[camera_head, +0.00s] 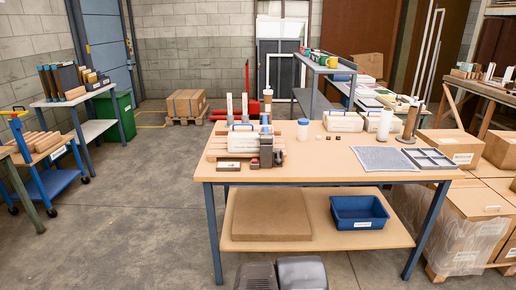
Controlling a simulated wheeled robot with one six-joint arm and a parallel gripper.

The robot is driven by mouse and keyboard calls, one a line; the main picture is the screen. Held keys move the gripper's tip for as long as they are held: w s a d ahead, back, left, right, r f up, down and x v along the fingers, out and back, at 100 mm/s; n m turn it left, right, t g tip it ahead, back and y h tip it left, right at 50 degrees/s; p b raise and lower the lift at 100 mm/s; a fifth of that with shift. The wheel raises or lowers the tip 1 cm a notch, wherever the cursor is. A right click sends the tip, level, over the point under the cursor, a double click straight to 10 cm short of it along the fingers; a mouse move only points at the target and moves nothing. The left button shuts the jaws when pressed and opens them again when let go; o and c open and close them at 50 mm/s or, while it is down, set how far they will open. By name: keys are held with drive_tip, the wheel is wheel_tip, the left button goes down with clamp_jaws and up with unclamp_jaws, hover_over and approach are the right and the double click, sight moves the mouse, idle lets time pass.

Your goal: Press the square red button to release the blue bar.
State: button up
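A press-like machine (243,142) stands on the left half of the wooden-topped table (330,178). It has two pale upright posts, a light block across its middle and wooden-coloured parts at its sides. A dark unit (266,153) stands at its right front, with a small reddish part beside it. The picture is too small to tell whether that part is the square red button. My gripper is not in view.
A grey mat (383,158) and a compartment tray (430,158) lie at the table's right. A blue bin (359,212) sits on the lower shelf. Open floor (130,215) lies left of the table.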

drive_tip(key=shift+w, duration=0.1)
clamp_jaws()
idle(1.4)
